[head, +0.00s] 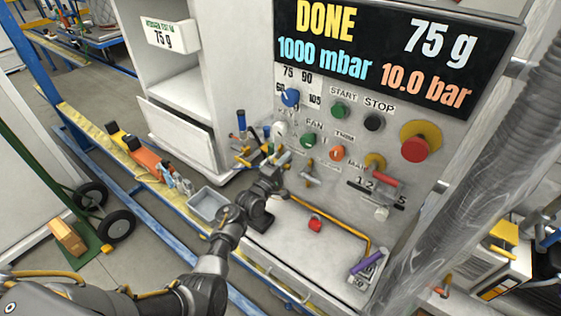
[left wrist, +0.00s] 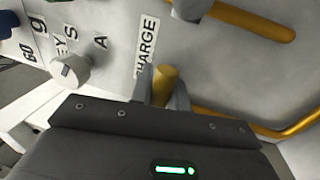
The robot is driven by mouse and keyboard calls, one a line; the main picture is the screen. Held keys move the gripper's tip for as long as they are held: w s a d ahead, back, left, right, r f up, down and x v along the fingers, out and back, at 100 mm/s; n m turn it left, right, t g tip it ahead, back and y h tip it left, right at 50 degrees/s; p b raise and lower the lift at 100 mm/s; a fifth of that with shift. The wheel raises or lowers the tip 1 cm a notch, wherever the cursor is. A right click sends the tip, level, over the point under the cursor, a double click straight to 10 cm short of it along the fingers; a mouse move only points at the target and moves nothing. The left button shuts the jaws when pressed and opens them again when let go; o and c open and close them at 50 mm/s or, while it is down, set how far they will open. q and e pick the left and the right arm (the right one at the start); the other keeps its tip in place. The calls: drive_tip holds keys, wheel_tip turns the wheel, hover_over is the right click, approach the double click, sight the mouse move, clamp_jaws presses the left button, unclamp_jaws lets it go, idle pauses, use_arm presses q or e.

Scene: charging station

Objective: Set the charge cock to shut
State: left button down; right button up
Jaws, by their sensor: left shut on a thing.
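The charge cock's yellow handle (left wrist: 166,84) stands between my left gripper's two grey fingers in the left wrist view. The CHARGE label (left wrist: 147,46) is on the panel beside it. My left gripper (left wrist: 165,88) is shut on the handle, and its body hides the handle's lower part. In the head view my left gripper (head: 276,163) is at the panel's lower left, and the cock is mostly hidden behind it. My right gripper is not in view.
The display (head: 395,50) reads DONE, 75 g, 1000 mbar and 10.0 bar. Another yellow lever (left wrist: 245,18) and a white knob (left wrist: 70,72) flank the handle. A red emergency button (head: 415,148) is to the right. A yellow pipe (head: 340,228) runs below.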

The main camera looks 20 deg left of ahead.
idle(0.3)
use_arm(q)
drive_tip(key=c, duration=1.4)
unclamp_jaws()
drive_tip(key=shift+o, duration=0.3)
drive_tip(key=shift+s+a+f, duration=0.2)
drive_tip(key=shift+s, duration=0.2)
drive_tip(key=b+v, duration=0.1)
drive_tip(key=v, duration=0.9)
drive_tip(key=shift+d+r, duration=0.1)
